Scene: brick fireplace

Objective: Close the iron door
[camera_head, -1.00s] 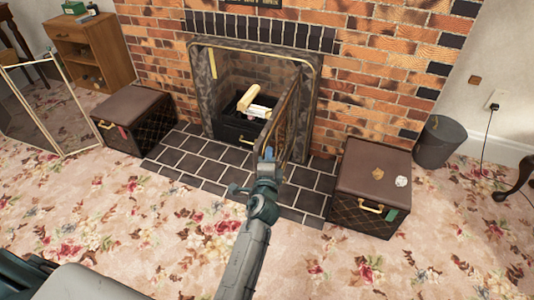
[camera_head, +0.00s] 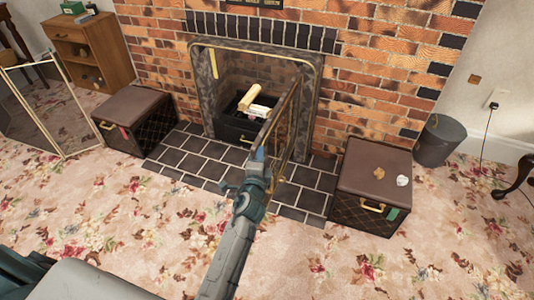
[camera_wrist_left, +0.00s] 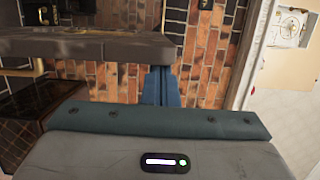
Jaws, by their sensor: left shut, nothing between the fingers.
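The iron door (camera_head: 283,122) is a dark panel with gold trim, hinged at the right side of the fireplace opening. It stands open, swung out over the tiled hearth. My left gripper (camera_head: 259,157) is shut and empty, with its fingertips at the door's near, lower free edge, on its left side. I cannot tell whether they touch. In the left wrist view the blue fingers (camera_wrist_left: 162,86) are together, just past the end of a grey slab. My right gripper is not in view.
The fireplace opening holds logs (camera_head: 250,104) in a black grate. A brown trunk (camera_head: 131,103) stands left of the hearth (camera_head: 205,158) and another trunk (camera_head: 374,171) stands right. A dark bin (camera_head: 440,140) is farther right. The flowered carpet in front is clear.

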